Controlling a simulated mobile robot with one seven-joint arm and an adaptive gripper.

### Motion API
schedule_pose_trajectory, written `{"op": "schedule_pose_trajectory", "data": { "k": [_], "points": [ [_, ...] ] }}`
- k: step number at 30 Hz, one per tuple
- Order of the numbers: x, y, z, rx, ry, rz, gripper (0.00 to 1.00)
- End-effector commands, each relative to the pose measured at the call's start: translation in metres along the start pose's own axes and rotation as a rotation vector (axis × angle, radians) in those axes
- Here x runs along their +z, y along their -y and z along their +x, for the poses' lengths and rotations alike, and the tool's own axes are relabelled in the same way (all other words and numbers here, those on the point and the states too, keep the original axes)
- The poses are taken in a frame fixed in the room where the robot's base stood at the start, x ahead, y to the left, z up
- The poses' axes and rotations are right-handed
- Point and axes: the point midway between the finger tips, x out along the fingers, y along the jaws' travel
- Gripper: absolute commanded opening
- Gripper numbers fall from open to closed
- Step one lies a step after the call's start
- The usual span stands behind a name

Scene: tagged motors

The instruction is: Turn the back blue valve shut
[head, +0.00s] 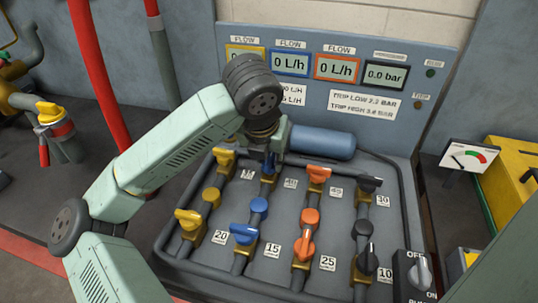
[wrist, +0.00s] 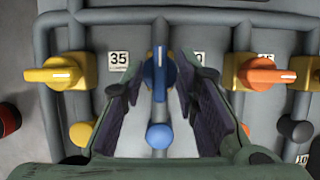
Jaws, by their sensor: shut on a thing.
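The back blue valve (head: 268,166) stands in the back row of the pipe panel, between the back yellow and back orange valves. My gripper (head: 272,150) is over it from above and hides part of it in the head view. In the wrist view the blue handle (wrist: 159,72) lies between the two dark pads of my gripper (wrist: 160,88), and the gripper is shut on it. The handle's white line runs lengthwise, along its pipe. The blue-framed display (head: 290,65) reads 0 L/h.
The back yellow valve (wrist: 60,73) and back orange valve (wrist: 262,73) flank the gripper, their handles crosswise. A blue round knob (wrist: 159,136) sits in front of the held valve. The front blue valve (head: 243,234) is nearer. A blue cylinder (head: 322,142) lies behind.

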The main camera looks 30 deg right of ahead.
Motion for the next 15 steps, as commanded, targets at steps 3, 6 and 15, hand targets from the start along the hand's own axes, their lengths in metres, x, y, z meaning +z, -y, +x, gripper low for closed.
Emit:
{"op": "schedule_pose_trajectory", "data": {
  "k": [3,6,15],
  "points": [
    [0.0001,0.0001,-0.0002,0.0,0.0,0.0,0.07],
    [0.0001,0.0001,-0.0002,0.0,0.0,0.0,0.0],
    [-0.0008,-0.0007,0.0021,-0.014,0.001,0.035,0.0]
  ]
}}
